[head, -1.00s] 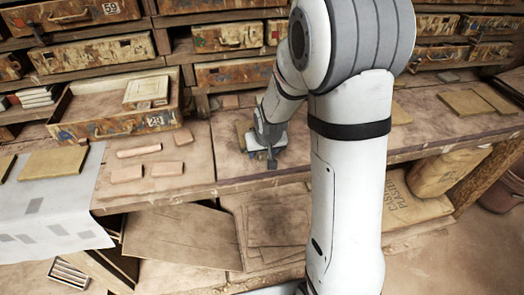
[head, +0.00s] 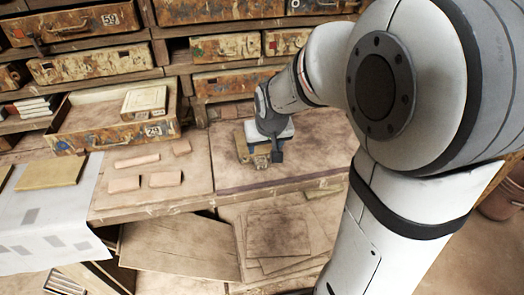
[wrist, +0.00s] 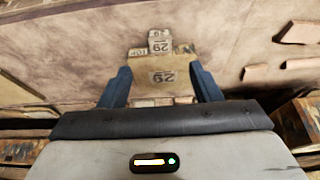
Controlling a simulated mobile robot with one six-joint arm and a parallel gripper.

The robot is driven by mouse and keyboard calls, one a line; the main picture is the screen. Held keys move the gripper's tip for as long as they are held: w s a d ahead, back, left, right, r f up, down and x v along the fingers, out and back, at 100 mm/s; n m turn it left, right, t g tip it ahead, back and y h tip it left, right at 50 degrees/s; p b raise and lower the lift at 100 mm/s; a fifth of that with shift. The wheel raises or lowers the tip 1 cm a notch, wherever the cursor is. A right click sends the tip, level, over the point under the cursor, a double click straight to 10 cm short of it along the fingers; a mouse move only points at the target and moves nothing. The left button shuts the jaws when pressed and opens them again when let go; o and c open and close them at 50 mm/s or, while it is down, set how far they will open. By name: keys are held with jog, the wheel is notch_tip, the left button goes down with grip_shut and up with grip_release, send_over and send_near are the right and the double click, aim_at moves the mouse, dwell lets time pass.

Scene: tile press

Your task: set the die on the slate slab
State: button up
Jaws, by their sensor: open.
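A tan stepped block marked "29", which I take as the die (wrist: 160,62), is between and beyond my fingers in the wrist view. In the head view part of the tan block (head: 242,143) shows left of my gripper (head: 264,157); the rest is hidden. My gripper (wrist: 162,90) is open, one finger on each side of the block; I cannot tell whether they touch it. A flat purplish-brown panel with a dark front strip, possibly the slate slab (head: 318,148), lies on the bench under and right of my gripper.
Several pinkish clay pieces (head: 137,161) lie left on the bench. An open drawer (head: 75,130) holding a numbered box (head: 144,101) stands behind them. A tan tile (head: 52,172) lies on a white cloth (head: 45,215) at far left. Shelves of drawers line the back.

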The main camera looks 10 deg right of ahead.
jog(key=s+r, duration=0.2)
jog(key=s, duration=0.7)
jog(key=s+d+r+g, duration=0.1)
jog(key=s+r, duration=0.2)
jog(key=s, duration=0.7)
jog(key=shift+g, duration=0.3)
jog(key=shift+d+r, duration=0.1)
